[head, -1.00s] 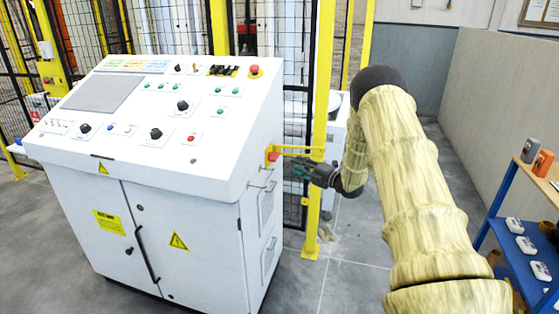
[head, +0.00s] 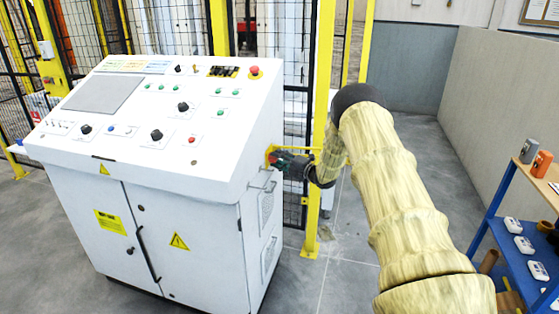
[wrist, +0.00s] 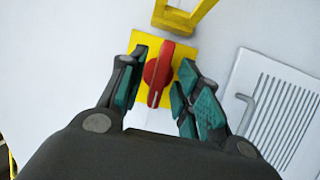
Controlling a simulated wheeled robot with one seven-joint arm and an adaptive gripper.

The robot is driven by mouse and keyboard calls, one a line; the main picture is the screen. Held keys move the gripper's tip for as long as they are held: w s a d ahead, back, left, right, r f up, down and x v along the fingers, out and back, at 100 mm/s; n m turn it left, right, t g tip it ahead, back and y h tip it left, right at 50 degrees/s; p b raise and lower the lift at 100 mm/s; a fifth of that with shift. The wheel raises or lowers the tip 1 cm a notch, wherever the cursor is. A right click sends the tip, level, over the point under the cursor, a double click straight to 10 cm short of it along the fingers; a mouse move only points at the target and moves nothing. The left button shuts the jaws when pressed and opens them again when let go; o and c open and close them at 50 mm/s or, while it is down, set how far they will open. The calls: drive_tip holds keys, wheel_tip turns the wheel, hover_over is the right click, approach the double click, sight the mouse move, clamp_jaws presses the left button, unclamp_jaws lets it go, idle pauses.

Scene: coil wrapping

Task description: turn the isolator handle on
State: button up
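The isolator handle (wrist: 158,75) is a red rotary knob on a yellow plate (wrist: 185,52) on the side of the white control cabinet. In the wrist view it stands nearly upright, tilted slightly, with a white mark near its lower end. My gripper (wrist: 158,80) is open, with one teal-padded finger on each side of the handle. The left finger looks very close to it; I cannot tell whether it touches. A gap shows on the right. In the head view my gripper (head: 287,166) is at the cabinet's right side and hides most of the handle.
A yellow bracket (wrist: 185,15) projects just above the plate. A louvred vent (wrist: 275,110) and a grey hook-shaped handle (wrist: 246,110) lie to the right. In the head view, a yellow post (head: 318,130) stands close to my wrist, and a blue shelf (head: 520,250) is at the right.

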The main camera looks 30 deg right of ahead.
clamp_jaws()
idle(0.3)
drive_tip(key=shift+w+d+r+m+g+y+p, duration=0.15)
drive_tip(key=shift+m+g+y+p, duration=0.6)
drive_tip(key=shift+m, duration=1.5)
drive_tip(key=shift+d+r+m+g+y+p, duration=0.1)
drive_tip(key=shift+m+g+y+p, duration=0.15)
drive_tip(key=shift+m+g+p, duration=1.15)
drive_tip(key=shift+w+d+r+m+g+y+p, duration=0.2)
drive_tip(key=shift+m+g+y, duration=0.3)
drive_tip(key=shift+m+g, duration=1.7)
drive_tip(key=shift+s+m+t, duration=0.1)
drive_tip(key=shift+m+t, duration=0.75)
drive_tip(key=shift+m, duration=0.1)
